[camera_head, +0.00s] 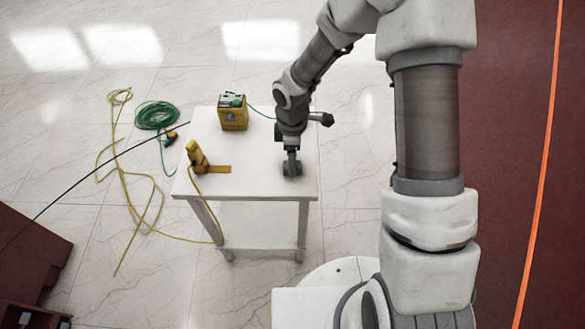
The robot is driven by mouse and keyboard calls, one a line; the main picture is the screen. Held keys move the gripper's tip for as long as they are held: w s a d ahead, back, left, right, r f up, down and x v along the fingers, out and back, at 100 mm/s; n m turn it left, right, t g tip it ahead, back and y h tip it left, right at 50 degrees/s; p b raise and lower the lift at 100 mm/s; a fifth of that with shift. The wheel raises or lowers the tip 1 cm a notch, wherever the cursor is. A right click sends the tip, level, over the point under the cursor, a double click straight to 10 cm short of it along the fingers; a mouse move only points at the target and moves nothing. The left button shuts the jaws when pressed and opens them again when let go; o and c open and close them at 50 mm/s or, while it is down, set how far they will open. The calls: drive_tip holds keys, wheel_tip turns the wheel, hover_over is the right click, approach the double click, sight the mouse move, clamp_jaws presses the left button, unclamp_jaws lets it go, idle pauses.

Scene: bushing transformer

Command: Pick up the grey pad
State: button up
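My gripper (291,158) points down over the right part of the white table (250,184). A small grey rounded shape (293,169) shows right at its tip, at or just above the tabletop. I cannot tell whether this is the grey pad or part of my fingers. No other grey pad shows clearly on the table. The fingers are too small and dark to see whether they are open or shut.
A yellow box (233,113) with a green top stands at the table's back. A yellow tool (198,157) with a flat yellow piece (219,169) is at the left. Green cable (156,115) and yellow cord (125,175) lie on the floor. The table's front middle is clear.

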wheel_tip(320, 180, down, 3)
drive_tip(key=shift+r, duration=0.1)
drive_tip(key=shift+c, duration=0.3)
drive_tip(key=shift+r, duration=0.1)
clamp_jaws()
wheel_tip(320, 180, up, 4)
drive_tip(key=shift+w+r+p, duration=0.1)
drive_tip(key=shift+r+p, duration=0.15)
drive_tip(key=shift+p, duration=0.3)
drive_tip(key=s+d+r+p, duration=0.2)
drive_tip(key=d+r, duration=0.4)
drive_tip(key=d, duration=0.5)
drive_tip(key=shift+s+r+p, duration=0.25)
drive_tip(key=shift+s+p, duration=0.1)
drive_tip(key=shift+s, duration=0.5)
